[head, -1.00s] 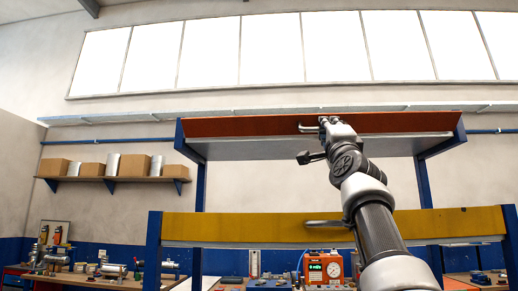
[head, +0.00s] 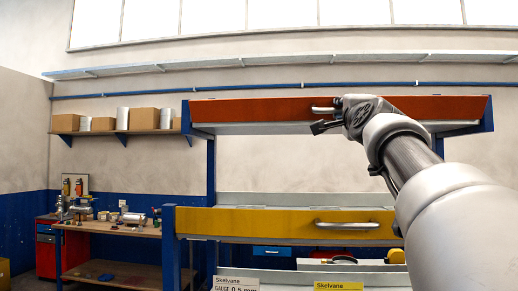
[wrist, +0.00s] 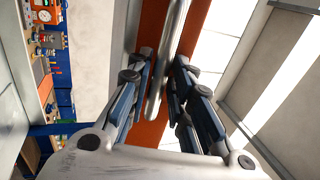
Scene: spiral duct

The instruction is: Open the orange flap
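The orange flap (head: 260,109) is a long panel across the front of the top shelf in the head view. It looks shut, though any small gap is hard to tell. A metal bar handle (head: 322,110) sits on its face. My gripper (head: 340,116) is at this handle, and my arm covers the flap's right part. In the wrist view, the handle bar (wrist: 172,50) runs between the two fingers of my gripper (wrist: 165,65), with the orange face (wrist: 153,25) behind it. The fingers look open around the bar, with slight gaps; contact is not clear.
A yellow flap (head: 265,222) with its own handle (head: 347,225) spans the lower level, below my arm. Blue posts (head: 171,245) frame the rack. A workbench (head: 110,229) and a wall shelf with boxes (head: 145,118) stand at the left. The wall between the flaps is clear.

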